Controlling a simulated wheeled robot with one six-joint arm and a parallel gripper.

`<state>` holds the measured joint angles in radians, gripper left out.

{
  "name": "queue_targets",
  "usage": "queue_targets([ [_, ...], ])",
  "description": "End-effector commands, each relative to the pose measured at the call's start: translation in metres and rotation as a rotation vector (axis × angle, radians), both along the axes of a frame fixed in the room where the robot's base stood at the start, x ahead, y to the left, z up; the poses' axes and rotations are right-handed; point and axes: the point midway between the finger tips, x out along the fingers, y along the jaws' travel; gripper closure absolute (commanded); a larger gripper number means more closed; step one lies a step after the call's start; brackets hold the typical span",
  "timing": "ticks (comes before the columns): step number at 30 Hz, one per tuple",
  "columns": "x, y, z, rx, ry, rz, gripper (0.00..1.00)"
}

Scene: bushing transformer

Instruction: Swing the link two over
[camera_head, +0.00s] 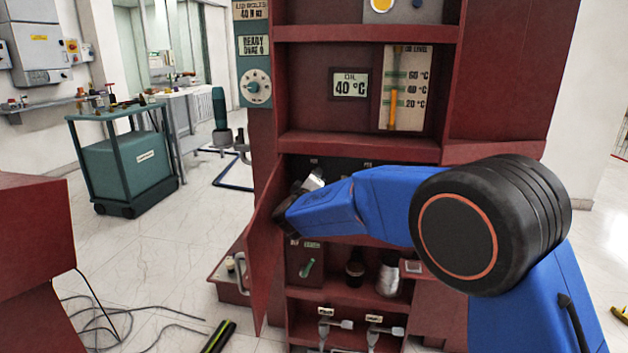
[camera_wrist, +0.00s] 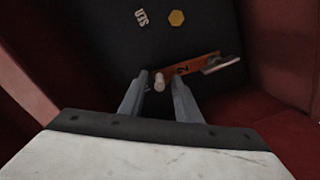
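In the wrist view, an orange link (camera_wrist: 190,67) marked 2 lies against a dark panel, slanting up to the right. A pale round peg (camera_wrist: 160,81) stands at its left end, and a grey metal piece (camera_wrist: 221,64) sits at its right end. My gripper (camera_wrist: 161,79) is open. Its two fingers are on either side of the peg, with gaps visible on both sides. I cannot tell how deep the fingertips reach. In the head view, my arm reaches into the dark middle bay of the red cabinet and hides the link.
A yellow hexagonal bolt head (camera_wrist: 176,18) and a white label (camera_wrist: 141,18) are on the panel above the link. Red bay walls stand close on both sides. An open red door (camera_head: 263,255) is left of my arm. A green cart (camera_head: 124,165) stands far left; cables lie on the floor.

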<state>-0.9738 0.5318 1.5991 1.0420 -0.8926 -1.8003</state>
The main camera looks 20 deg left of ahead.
Motion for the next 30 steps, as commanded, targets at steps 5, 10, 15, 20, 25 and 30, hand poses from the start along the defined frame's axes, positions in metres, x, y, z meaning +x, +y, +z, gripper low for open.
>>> queue_targets([
  [5,0.0,0.0,0.0,0.0,0.0,0.0,0.7],
  [10,-0.003,-0.001,0.001,0.001,0.0,0.0,0.7],
  [15,-0.023,-0.005,0.001,0.001,0.0,0.001,0.7],
  [20,-0.047,-0.011,0.0,0.001,0.001,0.001,0.7],
  [25,-0.065,-0.015,0.0,0.0,0.0,0.001,0.7],
  [30,-0.073,-0.017,0.0,0.0,-0.001,0.001,0.7],
])
